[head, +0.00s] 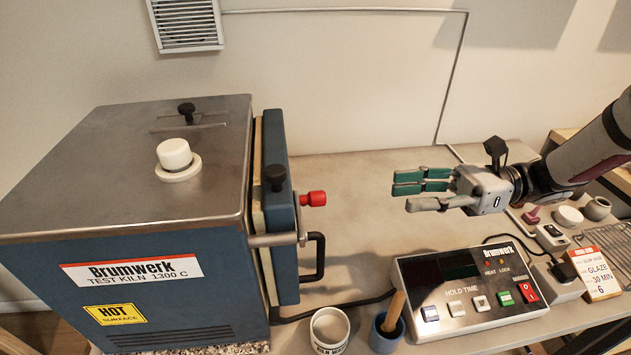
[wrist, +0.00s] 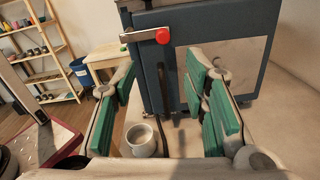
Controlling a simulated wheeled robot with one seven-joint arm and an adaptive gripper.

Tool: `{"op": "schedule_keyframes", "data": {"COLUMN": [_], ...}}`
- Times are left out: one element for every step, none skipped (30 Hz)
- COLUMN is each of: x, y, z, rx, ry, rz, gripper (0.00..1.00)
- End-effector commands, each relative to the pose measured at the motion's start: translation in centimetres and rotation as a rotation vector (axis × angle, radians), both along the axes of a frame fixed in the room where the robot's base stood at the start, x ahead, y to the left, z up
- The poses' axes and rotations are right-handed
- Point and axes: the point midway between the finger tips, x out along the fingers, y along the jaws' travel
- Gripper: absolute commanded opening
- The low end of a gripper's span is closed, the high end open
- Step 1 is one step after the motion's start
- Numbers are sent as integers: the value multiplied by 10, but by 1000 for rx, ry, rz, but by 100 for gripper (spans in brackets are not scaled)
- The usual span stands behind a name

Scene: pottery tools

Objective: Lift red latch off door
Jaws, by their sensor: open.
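The red latch knob (head: 313,198) sticks out from the outer face of the blue kiln door (head: 283,150). In the wrist view the red knob (wrist: 163,36) sits on a level metal latch bar (wrist: 138,35) across the upper part of the door. The door looks closed against the kiln. My gripper (head: 404,195) is open and empty, to the right of the knob and pointing left toward it, with a clear gap. Its green-padded fingers (wrist: 166,98) stand wide apart in the wrist view, with the knob above and beyond them.
The kiln (head: 130,180) stands at left, with a black handle (head: 319,258) below the knob. A white cup (head: 329,330) and a blue pot with a wooden handle (head: 386,330) stand in front. A control box (head: 470,295) lies below my gripper. The table behind is clear.

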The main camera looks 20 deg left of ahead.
Motion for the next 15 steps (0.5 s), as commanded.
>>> {"op": "schedule_keyframes", "data": {"x": [1,1,1,0,-2,-4,-7,-9,-13,-16,-19,-23,-26,-29,-33], "y": [1,2,4,6,8,12,16,20,26,31,37,43,49,54,61], "z": [-1,-1,-1,0,0,0,1,1,1,1,1,1,1,1,1], "rx": [6,9,11,10,12,12,11,11,9,10,10,9,10,10,10], "ry": [13,16,19,19,19,19,19,19,20,20,19,19,18,18,18], "rz": [-4,-4,-5,-4,-4,-3,-3,-2,-2,-1,-1,-1,-1,-1,-1], "gripper": [40,40,40,40,40,40,40,40,40,40,40,40,40,40,40]}}
